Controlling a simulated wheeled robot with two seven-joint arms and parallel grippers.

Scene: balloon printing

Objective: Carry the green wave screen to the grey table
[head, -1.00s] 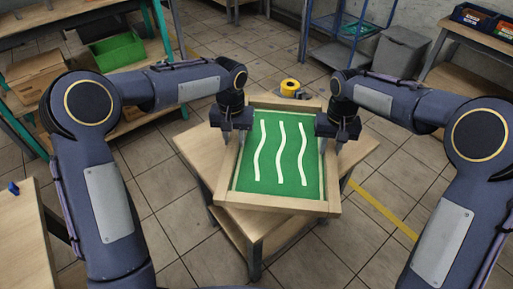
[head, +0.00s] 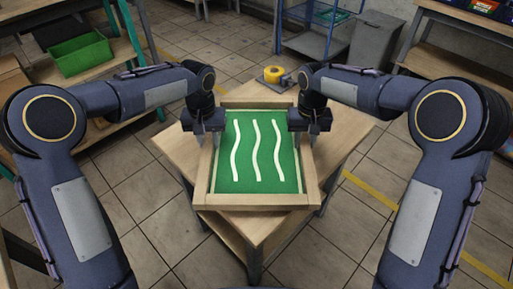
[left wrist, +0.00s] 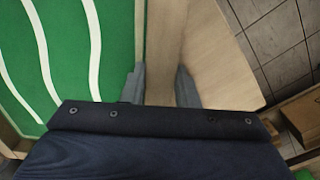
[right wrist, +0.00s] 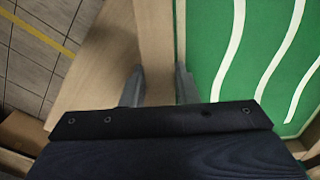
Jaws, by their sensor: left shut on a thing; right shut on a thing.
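The green wave screen (head: 239,172) is a wooden frame around a green sheet with three white wavy lines. It is over a small wooden table (head: 178,150); I cannot tell whether it touches the top. My left gripper (head: 208,138) is shut on the frame's left side bar, and the fingers straddle that bar (left wrist: 163,50) in the left wrist view. My right gripper (head: 306,138) is shut on the right side bar, which also shows between the fingers in the right wrist view (right wrist: 157,45). No grey table can be made out for certain.
A shelf with a green bin (head: 80,54) stands at the left back. A blue rack (head: 318,30) and a grey bin (head: 375,40) stand at the back. Tiled floor is open around the small table.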

